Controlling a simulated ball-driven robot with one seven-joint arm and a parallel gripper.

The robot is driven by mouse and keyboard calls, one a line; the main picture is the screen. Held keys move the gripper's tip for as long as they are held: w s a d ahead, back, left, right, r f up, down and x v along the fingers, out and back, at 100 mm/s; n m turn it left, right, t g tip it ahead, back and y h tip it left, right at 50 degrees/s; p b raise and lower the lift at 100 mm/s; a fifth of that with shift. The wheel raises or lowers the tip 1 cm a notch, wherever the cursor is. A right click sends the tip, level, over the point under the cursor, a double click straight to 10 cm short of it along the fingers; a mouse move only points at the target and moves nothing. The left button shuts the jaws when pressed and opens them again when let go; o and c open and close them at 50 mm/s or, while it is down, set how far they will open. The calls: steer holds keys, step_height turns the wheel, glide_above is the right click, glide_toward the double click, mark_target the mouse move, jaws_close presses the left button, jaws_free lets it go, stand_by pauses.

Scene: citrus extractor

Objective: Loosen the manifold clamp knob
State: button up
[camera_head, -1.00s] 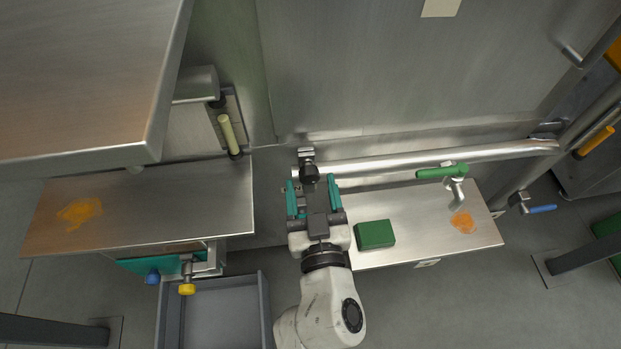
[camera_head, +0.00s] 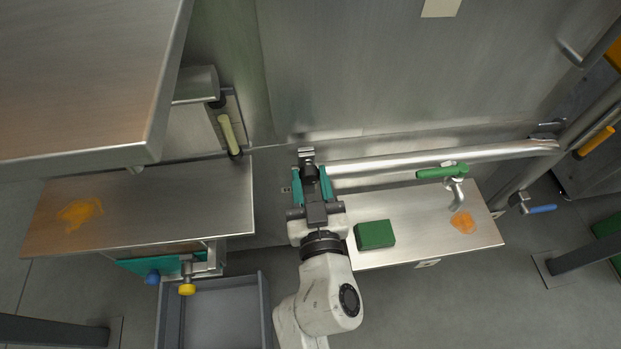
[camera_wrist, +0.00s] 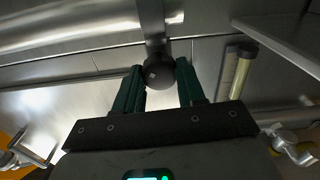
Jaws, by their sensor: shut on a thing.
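The manifold clamp knob (camera_wrist: 159,73) is a dark round knob at the end of a metal clamp on the manifold pipe. In the head view the knob (camera_head: 309,172) sits at the left end of the horizontal silver pipe (camera_head: 440,158), below the clamp (camera_head: 306,155). My gripper (camera_head: 311,177) reaches up to it with one teal finger on each side. In the wrist view my gripper (camera_wrist: 160,78) has its fingers on the left and right of the knob, shut on it. The fingers partly cover the knob's sides.
A green block (camera_head: 375,234) lies on the right metal shelf (camera_head: 405,250), near my arm. A green-handled tap (camera_head: 442,171) stands farther right over an orange stain. At left are a metal shelf (camera_head: 150,195) and an open grey drawer (camera_head: 222,310).

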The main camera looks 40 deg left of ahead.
steer(key=shift+c, duration=1)
steer(key=shift+n, duration=0.3)
steer(key=shift+n, duration=2.7)
steer(key=shift+a, duration=0.1)
steer(key=o, duration=1.1)
steer(key=shift+c, duration=0.2)
steer(key=shift+s, duration=0.1)
